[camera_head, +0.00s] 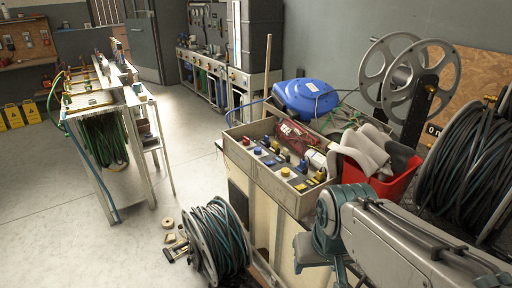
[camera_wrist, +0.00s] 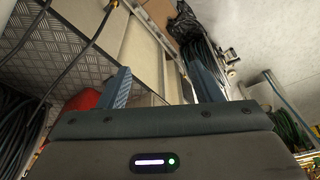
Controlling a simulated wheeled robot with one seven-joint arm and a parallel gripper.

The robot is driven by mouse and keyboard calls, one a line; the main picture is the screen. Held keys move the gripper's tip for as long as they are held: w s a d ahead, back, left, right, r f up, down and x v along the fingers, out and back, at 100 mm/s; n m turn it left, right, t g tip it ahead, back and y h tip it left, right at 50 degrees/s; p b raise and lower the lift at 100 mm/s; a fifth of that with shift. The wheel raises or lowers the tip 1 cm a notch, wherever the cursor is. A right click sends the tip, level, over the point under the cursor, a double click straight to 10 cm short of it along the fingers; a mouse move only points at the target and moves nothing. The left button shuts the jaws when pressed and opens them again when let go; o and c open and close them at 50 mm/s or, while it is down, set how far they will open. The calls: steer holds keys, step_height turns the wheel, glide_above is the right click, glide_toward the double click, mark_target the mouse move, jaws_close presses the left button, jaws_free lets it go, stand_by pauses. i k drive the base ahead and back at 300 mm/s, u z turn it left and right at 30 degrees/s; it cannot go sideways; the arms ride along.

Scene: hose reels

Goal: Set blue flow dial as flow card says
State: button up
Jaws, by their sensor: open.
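A shallow box (camera_head: 272,183) on the bench holds a row of small coloured dials and fittings. A small blue dial (camera_head: 257,150) sits near its left end, between a red dial (camera_head: 246,140) and a yellow dial (camera_head: 285,171). I cannot read any dial setting or pick out the flow card at this size. My gripper (camera_wrist: 163,86) is open and empty in the wrist view, its two fingers apart. In the head view my arm reaches in from the lower right, with its wrist in front of and below the box. The wrist view does not show the dials.
A red bin (camera_head: 383,182) with grey items stands right of the box. A blue hose reel (camera_head: 306,98) lies behind it. A large hose drum (camera_head: 470,150) is at the right. A reel (camera_head: 218,240) stands on the floor; open floor lies left.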

mark_target(258, 150)
steer(key=z, duration=4.5)
steer(key=k, duration=1.3)
steer(key=u, duration=0.9)
